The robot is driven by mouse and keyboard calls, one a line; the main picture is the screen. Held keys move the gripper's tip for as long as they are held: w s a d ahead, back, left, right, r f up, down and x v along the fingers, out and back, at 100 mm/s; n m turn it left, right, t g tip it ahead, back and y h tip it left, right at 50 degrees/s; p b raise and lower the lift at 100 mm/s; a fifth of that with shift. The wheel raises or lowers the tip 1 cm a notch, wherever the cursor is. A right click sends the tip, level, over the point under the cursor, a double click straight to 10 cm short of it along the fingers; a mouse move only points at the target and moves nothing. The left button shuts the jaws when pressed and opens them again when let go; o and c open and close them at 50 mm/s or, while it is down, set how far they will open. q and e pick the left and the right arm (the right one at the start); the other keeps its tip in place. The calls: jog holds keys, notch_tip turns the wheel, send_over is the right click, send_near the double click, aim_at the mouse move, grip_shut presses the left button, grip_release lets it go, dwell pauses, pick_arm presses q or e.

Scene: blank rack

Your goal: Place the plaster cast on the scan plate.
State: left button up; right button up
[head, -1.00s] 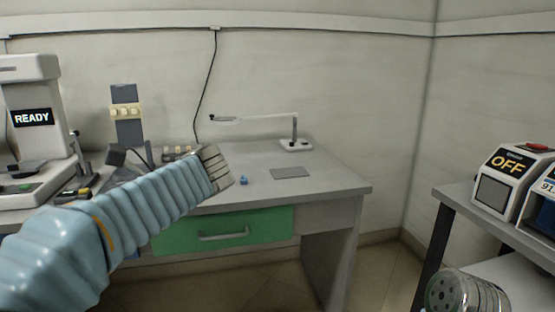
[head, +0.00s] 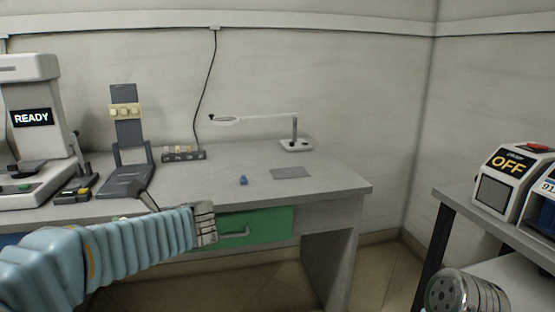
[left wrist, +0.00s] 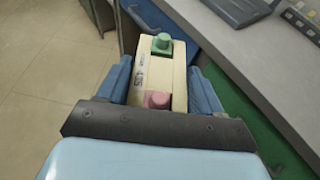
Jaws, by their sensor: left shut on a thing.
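My left gripper (left wrist: 160,85) is shut on a cream box-like piece (left wrist: 147,75) in the left wrist view. A green piece (left wrist: 162,45) and a pink piece (left wrist: 157,100) sit on it. I cannot tell whether this is the plaster cast. It is in front of the desk, over the floor. In the head view the end of my left arm is low by the green drawer, and its fingers are hidden. A white machine reading READY (head: 31,118) stands at the left with a dark plate (head: 27,168), perhaps the scan plate. My right gripper does not show.
The desk (head: 330,180) bears a dark stand with cream blocks (head: 125,112), a small rack (head: 184,155), a small blue piece (head: 243,180), a grey pad (head: 291,172) and a lamp (head: 296,145). The desk's front right is clear.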

pick_arm(q)
jog(key=d+f+m+t+h, duration=0.3)
jog(key=d+f+m+h, duration=0.1)
jog(key=f, duration=0.6)
jog(key=d+f+m+t+h, duration=0.3)
jog(key=d+f+m+h, duration=0.1)
jog(key=f, duration=0.7)
jog(key=shift+s+d+f+m+t, duration=0.15)
jog(key=shift+s+d+m+t, duration=0.35)
jog(key=shift+d, duration=0.5)
